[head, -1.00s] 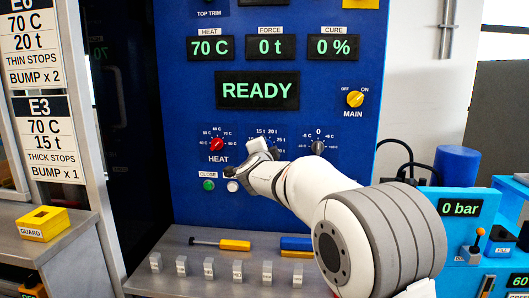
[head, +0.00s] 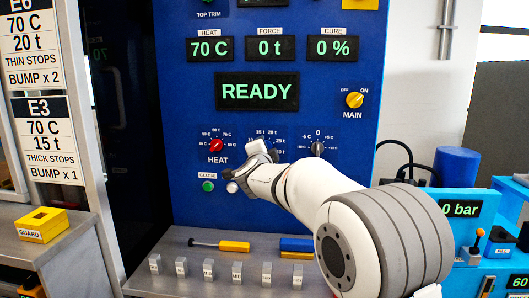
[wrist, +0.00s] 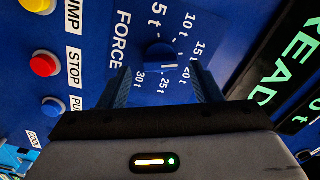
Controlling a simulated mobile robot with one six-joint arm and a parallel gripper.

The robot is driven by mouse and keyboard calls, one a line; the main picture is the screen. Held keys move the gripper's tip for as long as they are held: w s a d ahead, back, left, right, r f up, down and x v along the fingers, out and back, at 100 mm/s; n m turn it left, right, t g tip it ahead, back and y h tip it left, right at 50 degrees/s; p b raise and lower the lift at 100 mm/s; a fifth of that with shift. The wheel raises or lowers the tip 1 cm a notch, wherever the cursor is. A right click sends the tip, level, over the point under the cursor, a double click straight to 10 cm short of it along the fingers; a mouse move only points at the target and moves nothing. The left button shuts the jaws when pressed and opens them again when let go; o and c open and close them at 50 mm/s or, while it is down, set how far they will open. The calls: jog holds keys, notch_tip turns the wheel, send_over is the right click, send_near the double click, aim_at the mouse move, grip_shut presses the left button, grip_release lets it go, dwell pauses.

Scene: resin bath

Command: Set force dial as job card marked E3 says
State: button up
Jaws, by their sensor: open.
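The job card marked E3 (head: 50,140) hangs at the left and reads 70 C, 15 t, thick stops, bump x 1. The force dial (wrist: 158,52) is a round blue knob with a short pale mark, ringed by a scale in t. Which number the mark meets is unclear. The force display (head: 270,48) reads 0 t. My gripper (wrist: 162,82) is open, its two fingers on either side of the dial's lower part, apparently not closed on it. In the head view my gripper (head: 258,158) hides the dial.
The heat dial (head: 216,146) is left of my gripper, with the green close button (head: 208,186) below it. The red stop button (wrist: 43,65) and yellow bump button (wrist: 37,4) are beside the force dial. A shelf with tools (head: 235,246) lies below.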

jog(key=s, duration=0.7)
jog(key=shift+a, duration=0.15)
jog(key=shift+r, duration=0.1)
